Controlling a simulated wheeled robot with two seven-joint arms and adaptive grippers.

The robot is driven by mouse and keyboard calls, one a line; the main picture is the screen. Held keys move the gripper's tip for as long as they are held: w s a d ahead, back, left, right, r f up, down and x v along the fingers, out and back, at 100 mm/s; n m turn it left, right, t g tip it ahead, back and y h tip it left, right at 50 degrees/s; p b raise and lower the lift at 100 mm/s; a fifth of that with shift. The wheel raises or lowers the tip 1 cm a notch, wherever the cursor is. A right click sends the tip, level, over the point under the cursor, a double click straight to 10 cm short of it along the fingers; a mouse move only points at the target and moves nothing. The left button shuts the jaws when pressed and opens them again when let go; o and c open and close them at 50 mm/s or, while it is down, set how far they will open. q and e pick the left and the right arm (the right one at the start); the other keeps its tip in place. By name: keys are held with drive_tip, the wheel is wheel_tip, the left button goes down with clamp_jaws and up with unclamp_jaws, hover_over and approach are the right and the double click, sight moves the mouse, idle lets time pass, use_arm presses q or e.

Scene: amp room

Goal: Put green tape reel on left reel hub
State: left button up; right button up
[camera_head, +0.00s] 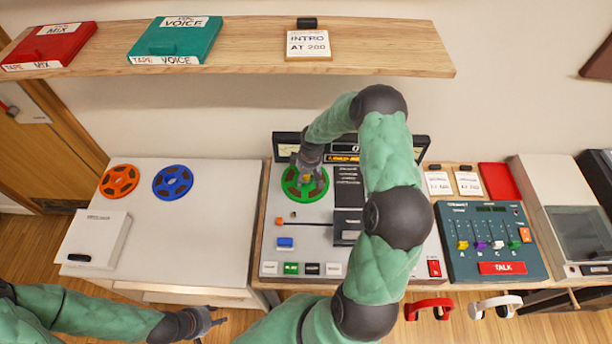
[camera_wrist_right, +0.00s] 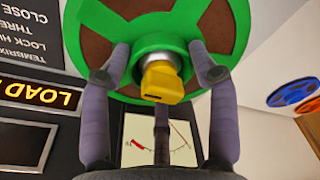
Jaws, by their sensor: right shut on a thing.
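The green tape reel (camera_head: 305,182) with brown tape is over the left side of the tape machine's deck (camera_head: 305,232). My right gripper (camera_head: 308,175) is shut on the reel's middle from above; its fingers (camera_wrist_right: 165,65) meet the green part in the right wrist view. A yellow cap on a silver post, seemingly the left reel hub (camera_wrist_right: 162,82), shows through the reel's centre. How far down the reel sits is unclear. My left gripper (camera_head: 213,320) is empty at the bottom, in front of the white side table, its fingers apart.
Orange (camera_head: 119,181) and blue (camera_head: 172,183) reels and a white box (camera_head: 95,238) lie on the side table (camera_head: 195,230). A mixer panel (camera_head: 490,243) stands right of the machine. The shelf (camera_head: 380,45) overhangs behind. My right arm hides the deck's right part.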

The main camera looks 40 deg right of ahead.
drive_tip(key=shift+f, duration=0.25)
drive_tip(key=o, duration=1.6)
drive_tip(key=shift+c, duration=0.2)
drive_tip(key=r, duration=0.4)
drive_tip(key=s+r, duration=0.1)
drive_tip(key=r, duration=0.7)
drive_tip(key=shift+s+d, duration=0.2)
drive_tip(key=shift+f, duration=0.1)
